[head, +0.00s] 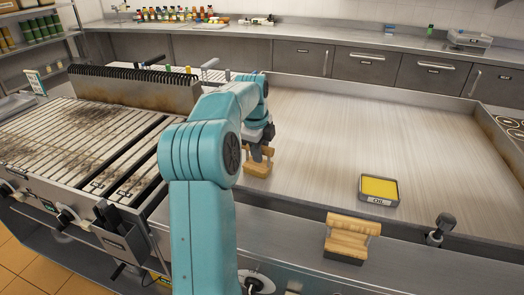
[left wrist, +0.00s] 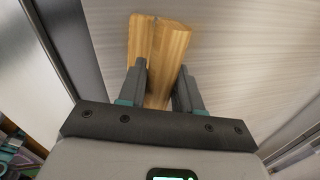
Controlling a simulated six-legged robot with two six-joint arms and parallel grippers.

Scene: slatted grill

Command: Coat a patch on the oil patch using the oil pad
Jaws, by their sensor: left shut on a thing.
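My left gripper (head: 262,150) is over the left end of the flat steel griddle (head: 340,130). It is shut on the wooden handle of a pad (head: 257,169), low at the griddle surface; I cannot tell whether the pad touches it. In the left wrist view, the handle of this pad (left wrist: 158,50) sits between the two dark fingers (left wrist: 165,88). The pad's underside is hidden. A yellow-filled oil tray (head: 379,189) marked OIL stands at the griddle's front right. I cannot make out a separate oil patch on the steel. My right gripper is out of view.
A second wooden-handled block (head: 350,240) with a dark base sits on the front ledge, beside a dark knob (head: 440,228). The slatted grill (head: 80,140) lies left of my arm. The griddle's middle is clear, with raised metal edges around it.

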